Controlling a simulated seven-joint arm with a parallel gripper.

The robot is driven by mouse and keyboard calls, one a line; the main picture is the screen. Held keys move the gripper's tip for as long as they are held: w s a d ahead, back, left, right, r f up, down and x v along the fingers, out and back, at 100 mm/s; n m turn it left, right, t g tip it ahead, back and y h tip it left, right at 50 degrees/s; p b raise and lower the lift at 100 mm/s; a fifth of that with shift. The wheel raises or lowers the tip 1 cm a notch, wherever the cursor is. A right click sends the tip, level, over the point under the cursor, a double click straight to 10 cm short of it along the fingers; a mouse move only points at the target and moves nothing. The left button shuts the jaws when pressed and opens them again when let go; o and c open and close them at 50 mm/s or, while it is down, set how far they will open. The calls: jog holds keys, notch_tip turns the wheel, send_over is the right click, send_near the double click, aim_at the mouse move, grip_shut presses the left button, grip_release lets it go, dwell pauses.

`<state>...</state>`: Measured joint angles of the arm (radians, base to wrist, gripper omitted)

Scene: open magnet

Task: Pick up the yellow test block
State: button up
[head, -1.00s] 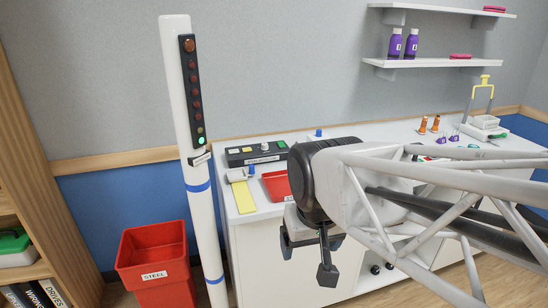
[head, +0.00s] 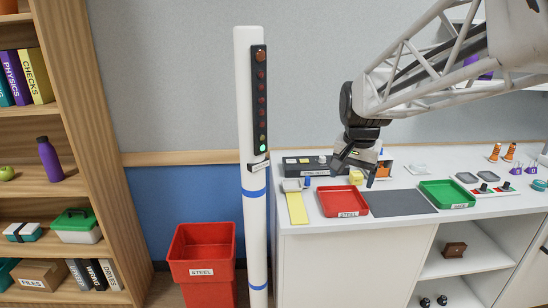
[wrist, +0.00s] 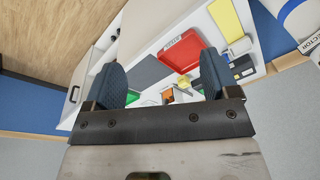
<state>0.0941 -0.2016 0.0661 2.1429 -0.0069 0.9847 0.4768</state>
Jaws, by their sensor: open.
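The yellow test block (head: 356,178) is a small yellow piece on the white counter, behind the gap between the red and grey areas in the head view. It shows small and partly hard to make out in the wrist view (wrist: 182,82), between the fingers in the picture but some way beyond them. My gripper (head: 354,172) is above the back of the counter, its dark fingers apart and angled down, overlapping the block in the head view. Both blue-grey fingers show spread and empty in the wrist view (wrist: 163,80).
A red STEEL tray (head: 342,214), dark grey mat (head: 400,203) and green tray (head: 447,206) line the counter's front. A yellow strip (head: 297,208) lies left. A white post (head: 253,220) with lights and a red bin (head: 205,246) stand left of the counter.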

jog(key=w+d+f+m, duration=0.2)
jog(key=w+d+m, duration=0.15)
jog(key=w, duration=0.95)
jog(key=m+g, duration=0.2)
jog(key=m, duration=0.6)
send_over(356, 173)
jog(key=f, duration=1.7)
jog(key=shift+s+a, duration=0.15)
jog(key=shift+s, duration=0.1)
jog(key=shift+w+d+f, duration=0.25)
jog(key=shift+w+f, duration=0.05)
jog(key=shift+f, duration=0.05)
jog(key=shift+f, duration=1.3)
